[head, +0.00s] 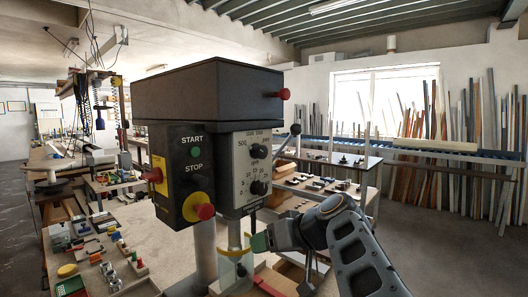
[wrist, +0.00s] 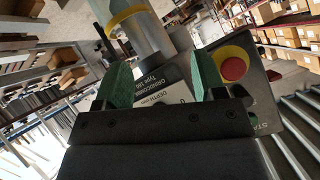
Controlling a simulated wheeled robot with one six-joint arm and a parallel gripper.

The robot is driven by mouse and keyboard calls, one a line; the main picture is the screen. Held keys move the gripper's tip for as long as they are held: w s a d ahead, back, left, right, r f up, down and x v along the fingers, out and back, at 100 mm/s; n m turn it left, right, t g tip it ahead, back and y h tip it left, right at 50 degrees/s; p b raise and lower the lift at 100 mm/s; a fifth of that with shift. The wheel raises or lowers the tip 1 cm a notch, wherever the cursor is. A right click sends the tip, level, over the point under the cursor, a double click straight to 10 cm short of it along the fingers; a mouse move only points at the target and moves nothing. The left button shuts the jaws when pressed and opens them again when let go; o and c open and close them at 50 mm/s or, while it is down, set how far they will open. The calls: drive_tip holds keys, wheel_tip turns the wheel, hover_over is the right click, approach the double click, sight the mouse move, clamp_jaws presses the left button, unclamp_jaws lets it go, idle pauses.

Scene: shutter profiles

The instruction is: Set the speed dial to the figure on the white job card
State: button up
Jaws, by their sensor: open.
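The drill press (head: 208,95) has a grey panel (head: 240,178) with two black knobs. The upper knob, the speed dial (head: 259,151), has figures such as 500 around it and an rpm mark. The lower knob (head: 258,187) has its own scale. Their pointer settings are too small to read. My gripper (head: 260,242) is below the panel, apart from both knobs. In the wrist view my gripper (wrist: 162,85) is open and empty, with the panel's DEPTH mm print (wrist: 178,95) showing beyond its green fingers. I cannot make out a white job card in either view.
A black START/STOP box (head: 188,165) with a red stop button (head: 205,211) stands left of the panel; the button also shows in the wrist view (wrist: 233,68). A lever (head: 290,135) sticks out right of the panel. Small parts cover the bench (head: 135,235) at left.

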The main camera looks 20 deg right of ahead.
drive_tip(key=w+d+r+n+t+y, duration=0.1)
drive_tip(key=d+r+t, duration=0.3)
drive_tip(key=r, duration=0.5)
drive_tip(key=n+t+y+p, duration=0.1)
drive_tip(key=n+t, duration=0.2)
approach(264, 151)
drive_tip(key=p+x, duration=0.4)
drive_tip(key=x, duration=0.4)
drive_tip(key=shift+w+r+p, duration=0.1)
drive_tip(key=shift+p, duration=0.3)
drive_tip(key=shift+x, duration=0.85)
drive_tip(key=c, duration=0.9)
